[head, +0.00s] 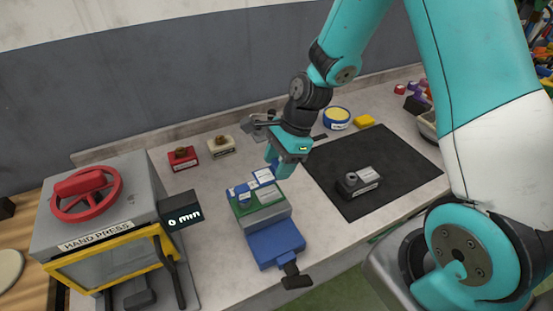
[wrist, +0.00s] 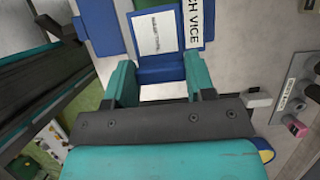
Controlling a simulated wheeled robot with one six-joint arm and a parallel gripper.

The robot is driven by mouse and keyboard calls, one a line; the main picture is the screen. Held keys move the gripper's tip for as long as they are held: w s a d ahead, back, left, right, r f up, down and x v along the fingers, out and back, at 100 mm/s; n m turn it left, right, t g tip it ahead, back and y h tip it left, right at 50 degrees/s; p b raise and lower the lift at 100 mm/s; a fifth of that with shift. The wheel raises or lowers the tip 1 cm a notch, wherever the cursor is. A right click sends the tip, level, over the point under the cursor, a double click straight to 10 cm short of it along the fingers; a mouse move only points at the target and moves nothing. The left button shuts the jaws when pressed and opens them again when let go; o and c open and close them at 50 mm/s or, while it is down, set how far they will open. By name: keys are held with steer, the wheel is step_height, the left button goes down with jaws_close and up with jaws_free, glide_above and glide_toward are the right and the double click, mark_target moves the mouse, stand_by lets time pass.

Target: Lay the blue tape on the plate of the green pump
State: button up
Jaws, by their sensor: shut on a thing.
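My gripper (head: 284,170) is just right of the blue vice. In the head view, blue and white surfaces (head: 263,177) overlap left of the fingertips, so tape and vice are hard to tell apart. The green pump (head: 268,214) sits at the vice, left of and below my gripper. Its plate cannot be made out clearly. The wrist view (wrist: 160,88) does not clearly show the pump.
The blue vice (head: 276,243) has a dark handle at its front. A hand press (head: 95,222) stands left. Red (head: 183,158) and white (head: 221,147) pumps stand behind. A grey-black pump (head: 358,182) is on the black mat (head: 405,160). A round blue-yellow thing (head: 337,118) lies behind.

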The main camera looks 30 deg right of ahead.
mark_target(273, 192)
steer(key=shift+r+p, duration=0.1)
steer(key=shift+p, duration=0.3)
steer(key=shift+a+f+b, duration=0.1)
steer(key=shift+f+b, duration=1.95)
steer(key=shift+f, duration=1.25)
steer(key=shift+f, duration=0.25)
steer(key=o, duration=1)
steer(key=b+v, duration=0.1)
steer(key=v, duration=1.6)
steer(key=s+a+r+n, duration=0.2)
steer(key=s+a+n, duration=0.2)
steer(key=s+n, duration=0.2)
steer(key=s+a+r+n, duration=0.2)
steer(key=s+a+n, duration=0.3)
steer(key=n, duration=0.5)
steer(key=s+a+r+n, duration=0.2)
steer(key=s+a+n, duration=0.2)
steer(key=s+n, duration=0.3)
steer(key=shift+s+a+r+n, duration=0.3)
steer(key=shift+r+n, duration=0.1)
steer(key=shift+n, duration=0.6)
